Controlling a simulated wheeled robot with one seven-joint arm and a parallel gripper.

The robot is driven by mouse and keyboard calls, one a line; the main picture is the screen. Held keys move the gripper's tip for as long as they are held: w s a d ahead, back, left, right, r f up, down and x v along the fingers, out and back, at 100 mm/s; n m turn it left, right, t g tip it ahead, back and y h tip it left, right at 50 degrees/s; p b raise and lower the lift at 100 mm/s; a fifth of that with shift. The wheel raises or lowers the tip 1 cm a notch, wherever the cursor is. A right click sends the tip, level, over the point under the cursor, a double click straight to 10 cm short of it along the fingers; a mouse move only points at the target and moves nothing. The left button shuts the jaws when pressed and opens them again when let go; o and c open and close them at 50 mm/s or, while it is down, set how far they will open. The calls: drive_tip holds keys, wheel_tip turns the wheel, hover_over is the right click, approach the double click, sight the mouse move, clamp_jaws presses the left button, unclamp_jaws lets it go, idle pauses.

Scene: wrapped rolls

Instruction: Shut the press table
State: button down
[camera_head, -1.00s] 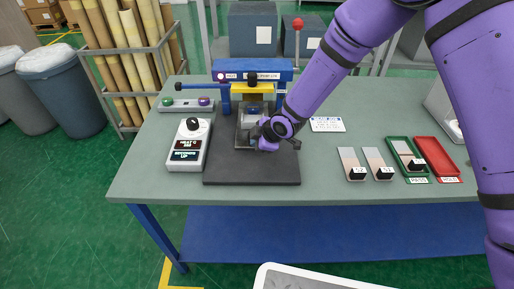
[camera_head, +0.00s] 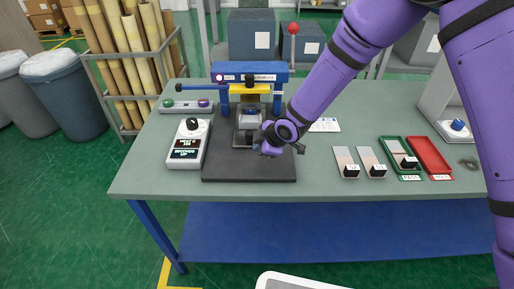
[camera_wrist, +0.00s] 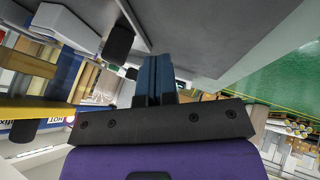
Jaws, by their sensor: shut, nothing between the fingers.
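The press (camera_head: 250,77) has a blue frame and a yellow head, and stands on a dark base plate (camera_head: 250,168). Its table (camera_head: 241,140) is a grey tray-like piece under and in front of the head, with a pale block (camera_head: 250,119) on it. My gripper (camera_head: 256,149) is low over the base plate, at the front right of the table, and partly hides it. I cannot tell whether they touch. In the wrist view the blue fingers (camera_wrist: 154,80) are together and empty, beside a dark grey surface.
A control box (camera_head: 188,144) with a lit display stands left of the base plate. A button strip (camera_head: 187,106) lies behind it. To the right are sample cards (camera_head: 345,158), a green tray (camera_head: 391,148) and a red tray (camera_head: 430,153). A red-knobbed lever (camera_head: 293,29) rises behind the press.

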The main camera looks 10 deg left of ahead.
drive_tip(key=s+d+r+m+t+h, duration=0.1)
drive_tip(key=d+r+m+t+h, duration=0.3)
drive_tip(key=d+r, duration=0.95)
drive_tip(key=s+d+r+m+g+h, duration=0.15)
drive_tip(key=d+r+m, duration=0.35)
drive_tip(key=d+r, duration=0.85)
drive_tip(key=s+d+r+m+h, duration=0.1)
drive_tip(key=s+d+r+m, duration=0.55)
drive_tip(key=s+d, duration=0.4)
drive_tip(key=s+d+r+m, duration=0.1)
drive_tip(key=s+d+m, duration=0.2)
drive_tip(key=s, duration=0.4)
drive_tip(key=s+d+r+m, duration=0.2)
drive_tip(key=s+d+m, duration=0.1)
drive_tip(key=s, duration=0.4)
drive_tip(key=shift+d+r, duration=0.2)
drive_tip(key=shift+d, duration=0.15)
drive_tip(key=shift+g, duration=0.25)
